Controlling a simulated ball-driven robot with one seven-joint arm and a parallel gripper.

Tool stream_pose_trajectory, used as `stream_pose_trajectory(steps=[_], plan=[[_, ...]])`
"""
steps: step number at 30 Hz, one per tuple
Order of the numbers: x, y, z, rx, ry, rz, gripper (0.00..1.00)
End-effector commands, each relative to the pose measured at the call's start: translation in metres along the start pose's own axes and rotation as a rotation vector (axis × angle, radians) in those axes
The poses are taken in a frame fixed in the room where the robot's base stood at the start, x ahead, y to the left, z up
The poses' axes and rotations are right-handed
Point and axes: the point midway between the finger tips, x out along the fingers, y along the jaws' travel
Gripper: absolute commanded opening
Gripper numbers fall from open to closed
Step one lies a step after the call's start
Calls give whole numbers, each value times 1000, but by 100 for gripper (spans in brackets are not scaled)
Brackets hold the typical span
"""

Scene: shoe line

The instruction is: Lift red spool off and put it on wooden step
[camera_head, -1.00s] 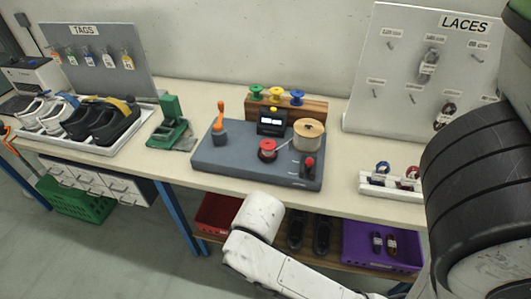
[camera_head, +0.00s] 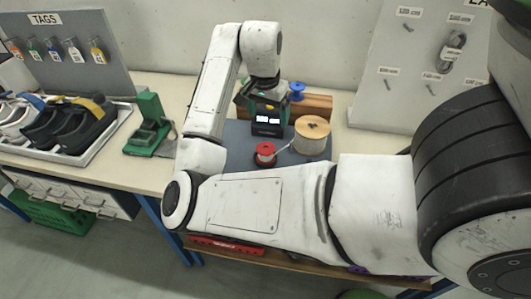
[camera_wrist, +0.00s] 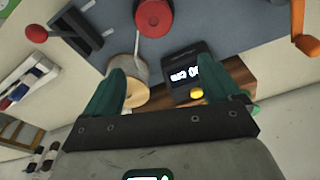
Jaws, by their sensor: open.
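The red spool (camera_head: 265,153) sits on the grey machine base, in front of the small display. It also shows at the top edge of the wrist view (camera_wrist: 155,17). The wooden step (camera_head: 318,104) is at the back of the base, partly hidden by my arm; it shows behind the display in the wrist view (camera_wrist: 238,76). My gripper (camera_head: 263,93) is above the back of the base, near the step. In the wrist view its green fingers (camera_wrist: 172,75) are spread apart with nothing between them, and the red spool is beyond the fingertips.
The display (camera_wrist: 184,74) stands close to my fingertips. A large tan spool (camera_head: 312,134) stands right of the red one. An orange lever (camera_wrist: 304,38) is nearby.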

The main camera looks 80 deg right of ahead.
Motion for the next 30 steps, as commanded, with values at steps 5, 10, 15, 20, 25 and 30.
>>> stream_pose_trajectory(steps=[5,10,15,20,25,30], plan=[[-2,-1,12,83,-130,13,90],[8,0,18,99,-162,23,90],[34,0,22,98,-160,23,90],[50,0,24,98,-159,21,90],[62,1,26,97,-159,22,90],[86,3,30,98,-159,22,90]])
